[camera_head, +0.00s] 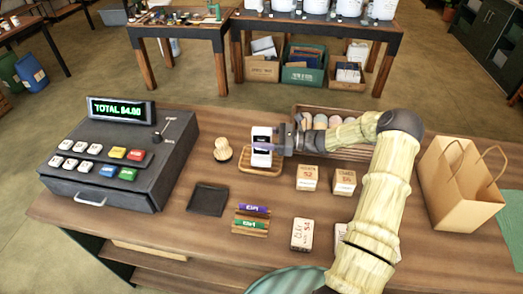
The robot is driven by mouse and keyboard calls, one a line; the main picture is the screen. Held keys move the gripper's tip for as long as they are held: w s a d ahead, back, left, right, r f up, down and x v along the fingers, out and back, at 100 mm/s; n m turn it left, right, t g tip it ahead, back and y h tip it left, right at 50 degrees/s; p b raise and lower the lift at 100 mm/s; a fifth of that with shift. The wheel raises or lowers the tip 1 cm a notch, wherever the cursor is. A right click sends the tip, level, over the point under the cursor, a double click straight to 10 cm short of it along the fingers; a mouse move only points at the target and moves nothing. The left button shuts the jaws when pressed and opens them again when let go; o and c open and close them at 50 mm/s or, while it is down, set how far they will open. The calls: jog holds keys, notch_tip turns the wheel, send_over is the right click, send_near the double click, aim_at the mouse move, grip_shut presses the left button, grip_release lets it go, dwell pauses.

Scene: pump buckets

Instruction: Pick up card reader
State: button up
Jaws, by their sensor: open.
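The card reader (261,134) looks like a small white upright device with a dark screen. It stands on a wooden stand (247,169) near the middle of the counter. My gripper (264,147) comes in from the right, with its fingers at the reader's upper half and lying across it in the picture. The jaws are open. The fingers hide part of the reader's front, and I cannot tell whether they touch it.
A cash register (112,157) fills the left of the counter (150,232). A wooden stamp-like object (223,150) stands just left of the reader. A jar crate (345,152) is behind my arm.

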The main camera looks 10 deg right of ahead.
jog(key=shift+x, duration=0.9)
jog(key=shift+r, duration=0.1)
grip_shut()
